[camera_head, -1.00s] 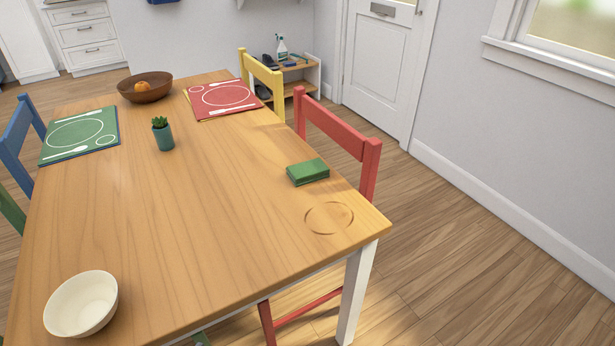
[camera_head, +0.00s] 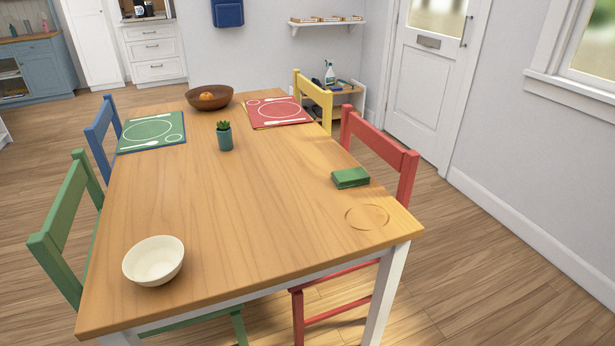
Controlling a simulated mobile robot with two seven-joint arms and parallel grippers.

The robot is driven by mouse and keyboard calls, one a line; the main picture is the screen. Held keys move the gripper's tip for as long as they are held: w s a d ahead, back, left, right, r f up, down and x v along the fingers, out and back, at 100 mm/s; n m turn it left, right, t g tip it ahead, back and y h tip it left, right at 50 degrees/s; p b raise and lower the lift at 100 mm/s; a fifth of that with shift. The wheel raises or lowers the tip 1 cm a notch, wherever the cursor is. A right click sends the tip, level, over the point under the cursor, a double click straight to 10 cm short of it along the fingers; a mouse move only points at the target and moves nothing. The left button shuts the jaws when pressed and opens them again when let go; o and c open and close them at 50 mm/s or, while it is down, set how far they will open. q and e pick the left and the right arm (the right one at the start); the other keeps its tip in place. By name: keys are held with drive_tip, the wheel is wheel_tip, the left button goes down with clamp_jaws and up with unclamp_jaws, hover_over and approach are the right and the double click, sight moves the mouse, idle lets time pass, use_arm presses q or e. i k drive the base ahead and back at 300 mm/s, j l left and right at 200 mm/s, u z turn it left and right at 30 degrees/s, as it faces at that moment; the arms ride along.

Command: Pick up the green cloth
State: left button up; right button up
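The green cloth (camera_head: 350,178) lies folded into a small flat block on the wooden table (camera_head: 225,200). It is near the table's right edge, beside the red chair (camera_head: 378,150) and just behind a round ring mark on the tabletop. Nothing covers it. Neither of my grippers shows in the head view.
A cream bowl (camera_head: 154,261) stands at the table's front left. A potted plant (camera_head: 224,137), a green placemat (camera_head: 152,131), a red placemat (camera_head: 277,111) and a brown bowl (camera_head: 209,98) with orange fruit stand farther back. A green chair (camera_head: 68,225) is at left. Floor at right is clear.

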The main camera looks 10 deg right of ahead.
sight(343, 179)
drive_tip(key=i+l+u, duration=0.1)
drive_tip(key=l+u, duration=0.25)
drive_tip(key=u, duration=0.15)
drive_tip(key=l+u, duration=0.3)
drive_tip(key=u, duration=0.15)
drive_tip(key=l+u, duration=0.2)
drive_tip(key=l, duration=0.25)
drive_tip(key=k+l+u, duration=0.2)
drive_tip(key=l, duration=0.3)
drive_tip(key=i, duration=0.1)
